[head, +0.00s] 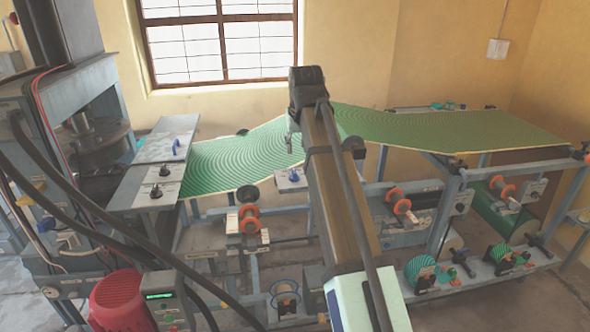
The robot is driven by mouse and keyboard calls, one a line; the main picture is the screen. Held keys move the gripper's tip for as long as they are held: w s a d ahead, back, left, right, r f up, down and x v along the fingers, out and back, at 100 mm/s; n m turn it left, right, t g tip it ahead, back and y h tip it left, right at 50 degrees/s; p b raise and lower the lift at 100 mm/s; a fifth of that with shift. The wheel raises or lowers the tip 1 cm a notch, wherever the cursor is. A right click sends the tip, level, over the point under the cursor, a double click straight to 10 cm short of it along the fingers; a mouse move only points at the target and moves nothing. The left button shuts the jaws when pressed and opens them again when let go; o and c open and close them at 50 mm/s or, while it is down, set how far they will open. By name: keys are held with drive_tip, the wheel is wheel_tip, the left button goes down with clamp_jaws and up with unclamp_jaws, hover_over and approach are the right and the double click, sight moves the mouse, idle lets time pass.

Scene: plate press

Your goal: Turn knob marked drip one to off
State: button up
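Several knobs show, but their markings are too small to read, so I cannot tell which one is marked drip one. Two black knobs, an upper one (164,170) and a lower one (155,192), sit on a grey panel (133,190) at the left. A blue knob or handle (176,147) sits on the panel behind. Another small panel with knobs (291,179) lies under the green sheet, left of my arm. My gripper (290,141) is at the far end of my raised arm, mostly hidden behind it, and appears apart from the knobs.
A green patterned sheet (235,160) runs across the machine. A press (95,130) stands at left, with black cables (95,232) hanging before it. A red motor (122,303) and control box (165,300) are at front. More knobs (503,254) are at lower right.

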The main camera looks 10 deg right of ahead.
sight(295, 172)
drive_tip(key=p+x, duration=0.2)
drive_tip(key=x, duration=1)
drive_tip(key=shift+w+f+p, duration=0.15)
drive_tip(key=shift+f+p, duration=0.15)
drive_tip(key=shift+p, duration=0.05)
clamp_jaws()
